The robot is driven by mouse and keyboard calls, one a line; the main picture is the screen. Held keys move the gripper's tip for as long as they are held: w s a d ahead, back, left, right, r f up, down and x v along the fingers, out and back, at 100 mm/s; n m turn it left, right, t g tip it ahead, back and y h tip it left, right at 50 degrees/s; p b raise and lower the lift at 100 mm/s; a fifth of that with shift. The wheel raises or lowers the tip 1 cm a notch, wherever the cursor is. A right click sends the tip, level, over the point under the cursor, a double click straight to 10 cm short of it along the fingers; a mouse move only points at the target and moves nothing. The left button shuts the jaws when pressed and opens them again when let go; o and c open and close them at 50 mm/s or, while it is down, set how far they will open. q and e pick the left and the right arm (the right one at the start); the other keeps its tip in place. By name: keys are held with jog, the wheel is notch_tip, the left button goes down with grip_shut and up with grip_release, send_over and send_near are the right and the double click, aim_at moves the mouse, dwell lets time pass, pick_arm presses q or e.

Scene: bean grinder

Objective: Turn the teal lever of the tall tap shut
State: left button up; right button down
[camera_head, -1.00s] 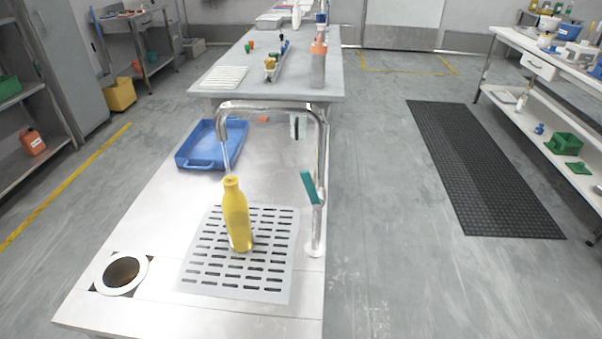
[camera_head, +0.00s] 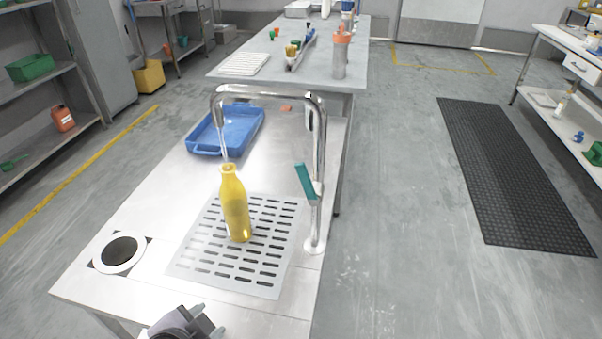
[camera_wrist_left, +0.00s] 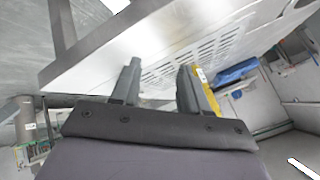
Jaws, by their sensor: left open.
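The tall tap (camera_head: 319,140) is a chrome arch on the right of the steel counter. Its teal lever (camera_head: 305,181) sits on the upright post, tilted up to the left. A thin clear stream (camera_head: 225,147) comes from the spout into the neck of a yellow bottle (camera_head: 235,207) standing upright on the slotted drain plate (camera_head: 190,262). My left gripper (camera_head: 209,319) is low at the counter's front edge, open and empty, well apart from the lever. In the left wrist view its two fingers (camera_wrist_left: 158,66) are spread, with the yellow bottle (camera_wrist_left: 207,92) beyond the right one.
A round white-rimmed hole (camera_head: 136,262) is at the counter's front left. A blue tray (camera_head: 240,133) lies behind the bottle. A grey table (camera_head: 225,72) with bottles and small items stands behind. The floor right of the counter is clear up to a black mat (camera_head: 500,165).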

pick_arm(q)
jog(key=w+d+r+m+t, duration=0.3)
jog(key=w+d+r+m, duration=0.25)
jog(key=m, duration=0.25)
jog(key=m+t+h, duration=0.3)
jog(key=m+t, duration=0.3)
jog(key=m, duration=1.1)
send_near(302, 174)
jog(key=a+x, duration=0.1)
jog(key=x, duration=0.2)
jog(key=shift+w+d, duration=0.6)
jog(key=shift+d, duration=0.1)
jog(key=shift+x, duration=3.15)
jog(key=shift+a, duration=0.1)
grip_shut()
